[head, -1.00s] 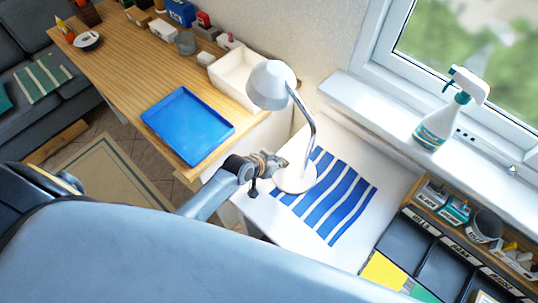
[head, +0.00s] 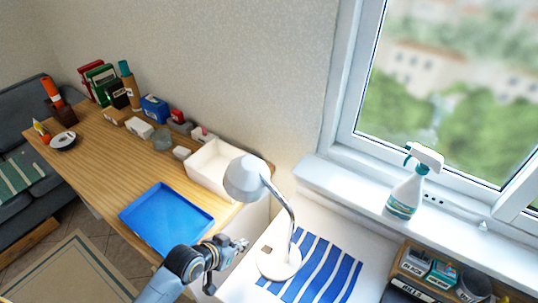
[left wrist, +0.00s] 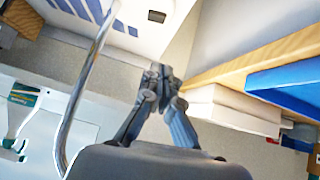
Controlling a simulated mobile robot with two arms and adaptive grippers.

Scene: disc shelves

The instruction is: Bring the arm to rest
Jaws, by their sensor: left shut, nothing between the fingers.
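My left gripper (head: 240,244) is in the lower middle of the head view, beside the white lamp (head: 280,262) and near the front right corner of the wooden desk. It is shut and empty. In the left wrist view its fingers (left wrist: 162,75) meet at the tips, with nothing between them. The lamp's curved metal stem (left wrist: 88,85) passes to the left of the fingers there. My right gripper does not show in either view.
A blue tray (head: 168,218) and a white bin (head: 212,170) are on the wooden desk (head: 105,165). A blue-striped mat (head: 318,268) lies right of the lamp's base. A spray bottle (head: 406,190) stands on the windowsill (head: 345,190).

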